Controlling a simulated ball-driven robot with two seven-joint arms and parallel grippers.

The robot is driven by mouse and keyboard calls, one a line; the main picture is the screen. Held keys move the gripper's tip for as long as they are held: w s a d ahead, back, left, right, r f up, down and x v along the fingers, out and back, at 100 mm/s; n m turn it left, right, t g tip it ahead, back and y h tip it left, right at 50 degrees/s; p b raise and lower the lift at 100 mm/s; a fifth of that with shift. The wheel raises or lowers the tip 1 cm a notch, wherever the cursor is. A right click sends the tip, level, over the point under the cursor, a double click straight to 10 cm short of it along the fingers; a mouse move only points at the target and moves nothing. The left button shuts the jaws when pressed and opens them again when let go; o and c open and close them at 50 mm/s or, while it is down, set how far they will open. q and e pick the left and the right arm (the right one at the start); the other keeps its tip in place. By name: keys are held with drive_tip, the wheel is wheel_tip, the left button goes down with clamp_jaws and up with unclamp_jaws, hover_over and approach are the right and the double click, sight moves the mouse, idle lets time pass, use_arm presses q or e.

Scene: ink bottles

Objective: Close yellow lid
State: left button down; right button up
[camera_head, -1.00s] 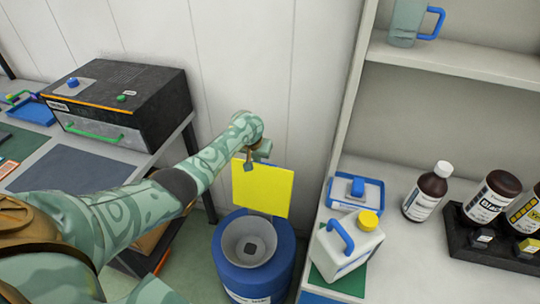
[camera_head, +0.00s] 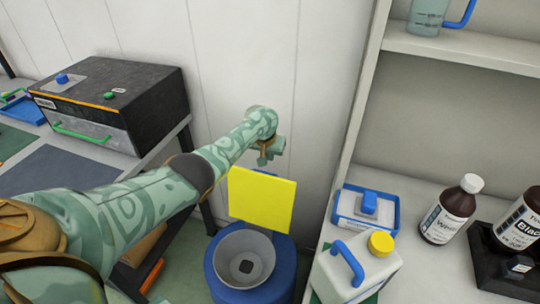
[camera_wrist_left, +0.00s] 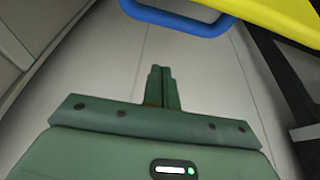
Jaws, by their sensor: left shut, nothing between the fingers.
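The yellow lid (camera_head: 262,200) stands raised, nearly upright, behind the grey funnel-shaped opening (camera_head: 244,262) of a blue drum (camera_head: 283,272). In the left wrist view the lid's yellow edge (camera_wrist_left: 285,18) and a blue handle (camera_wrist_left: 180,22) show at the top. My left gripper (camera_head: 265,158) is just above and behind the lid's upper edge, beside the wall. Its fingers (camera_wrist_left: 162,85) are together and empty in the left wrist view. I cannot tell in the head view whether it touches the lid. My right gripper is not in view.
A shelf unit on the right holds a white jug with a yellow cap (camera_head: 357,272), a blue-rimmed box (camera_head: 345,207), a brown bottle (camera_head: 449,210) and a black tray of ink bottles (camera_head: 490,265). A black machine (camera_head: 120,100) stands on the left bench.

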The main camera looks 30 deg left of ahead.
use_arm(q)
drive_tip(key=s, duration=0.1)
drive_tip(key=s+f+p, duration=0.1)
drive_tip(key=s+p, duration=0.1)
drive_tip(key=shift+s+d+f, duration=0.15)
drive_tip(key=shift+d+f, duration=0.2)
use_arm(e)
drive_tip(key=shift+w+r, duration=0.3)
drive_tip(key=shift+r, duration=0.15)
use_arm(q)
drive_tip(key=shift+s, duration=0.1)
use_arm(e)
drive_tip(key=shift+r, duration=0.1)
